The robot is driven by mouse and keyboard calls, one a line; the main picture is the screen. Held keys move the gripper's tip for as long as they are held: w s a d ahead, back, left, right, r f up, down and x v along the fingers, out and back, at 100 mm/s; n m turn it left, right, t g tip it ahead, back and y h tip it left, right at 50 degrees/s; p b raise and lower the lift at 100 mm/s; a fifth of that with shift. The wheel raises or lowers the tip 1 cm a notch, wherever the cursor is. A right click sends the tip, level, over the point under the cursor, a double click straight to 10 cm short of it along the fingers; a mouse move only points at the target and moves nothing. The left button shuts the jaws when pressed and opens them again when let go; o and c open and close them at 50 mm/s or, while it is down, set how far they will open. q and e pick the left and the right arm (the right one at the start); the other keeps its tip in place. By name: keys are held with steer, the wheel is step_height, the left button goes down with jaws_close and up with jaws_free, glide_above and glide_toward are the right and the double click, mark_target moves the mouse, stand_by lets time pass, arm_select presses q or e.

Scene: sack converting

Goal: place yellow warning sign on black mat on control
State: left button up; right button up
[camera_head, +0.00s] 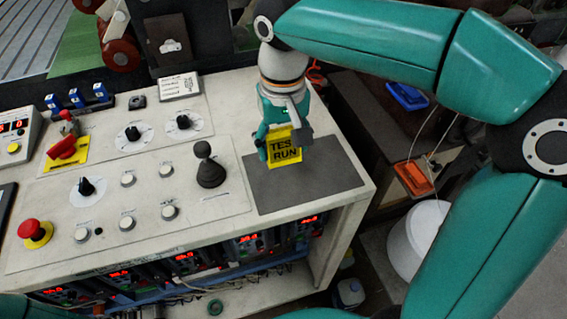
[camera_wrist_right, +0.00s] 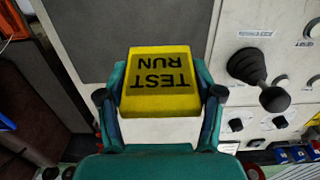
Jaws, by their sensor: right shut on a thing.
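The yellow warning sign (camera_head: 284,147) reads "TEST RUN" in black letters. My right gripper (camera_head: 279,141) is shut on it, over the black mat (camera_head: 325,178) at the right end of the control desk. In the right wrist view the sign (camera_wrist_right: 160,80) sits between the two fingers of my right gripper (camera_wrist_right: 160,105), its lettering upside down. The mat (camera_wrist_right: 110,25) lies beyond it there. I cannot tell whether the sign touches the mat. My left gripper is not in view.
A black joystick (camera_head: 210,168) stands just left of the mat. Knobs, buttons and a red emergency stop (camera_head: 33,229) cover the panel further left. The desk's right edge lies close to the mat. A white bucket (camera_head: 417,240) stands beyond that edge. The mat's right part is bare.

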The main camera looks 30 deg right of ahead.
mark_target(282, 130)
steer(key=shift+f, duration=2.75)
steer(key=shift+b, duration=0.35)
steer(key=o, duration=1.1)
steer(key=shift+f, duration=0.1)
steer(key=shift+o, duration=0.2)
step_height(282, 130, up, 11)
steer(key=shift+p, duration=0.9)
steer(key=shift+r, duration=0.65)
